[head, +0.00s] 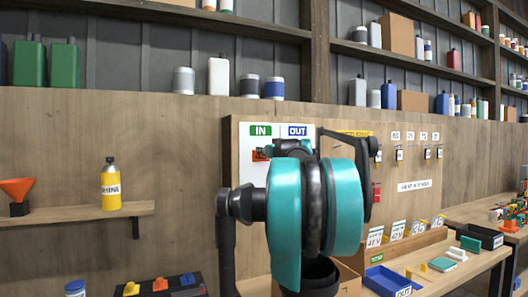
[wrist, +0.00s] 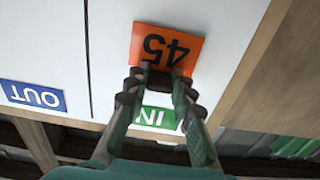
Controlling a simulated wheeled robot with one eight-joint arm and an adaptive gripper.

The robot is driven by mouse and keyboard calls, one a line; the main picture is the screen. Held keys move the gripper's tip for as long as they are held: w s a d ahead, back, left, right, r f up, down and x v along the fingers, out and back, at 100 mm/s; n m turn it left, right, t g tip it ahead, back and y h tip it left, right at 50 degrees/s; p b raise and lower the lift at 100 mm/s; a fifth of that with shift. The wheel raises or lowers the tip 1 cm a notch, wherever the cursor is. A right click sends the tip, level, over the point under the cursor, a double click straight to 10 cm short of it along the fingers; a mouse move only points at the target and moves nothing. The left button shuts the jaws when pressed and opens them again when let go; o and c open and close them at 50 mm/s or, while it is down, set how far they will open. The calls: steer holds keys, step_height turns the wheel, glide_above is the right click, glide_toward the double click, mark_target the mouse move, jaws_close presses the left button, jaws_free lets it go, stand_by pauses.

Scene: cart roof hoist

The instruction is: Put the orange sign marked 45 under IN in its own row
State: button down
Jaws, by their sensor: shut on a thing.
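The orange sign marked 45 (wrist: 165,45) appears upside down in the wrist view, against the white board. My gripper (wrist: 158,80) is shut on its edge nearest the green IN label (wrist: 150,117). The sign is in the IN column, just below that label on the board; I cannot tell whether it touches the board. In the head view a small orange part of the sign (head: 259,156) shows under the IN label (head: 261,130), beside my arm. The white board (head: 254,172) also has a blue OUT label (head: 297,130). My arm hides most of its rows.
Hooks with small tags (head: 427,153) are on the panel to the right. White number cards (head: 397,230) stand on a bench with a blue tray (head: 386,281). A yellow bottle (head: 111,185) and orange funnel (head: 16,190) stand on a left shelf.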

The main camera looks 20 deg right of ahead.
stand_by(0.4)
steer(key=c, duration=1.2)
jaws_free()
steer(key=o, duration=0.5)
steer(key=shift+c, duration=0.2)
steer(key=shift+s, duration=0.1)
steer(key=s, duration=0.6)
steer(key=shift+s, duration=0.4)
steer(key=shift+d, duration=0.15)
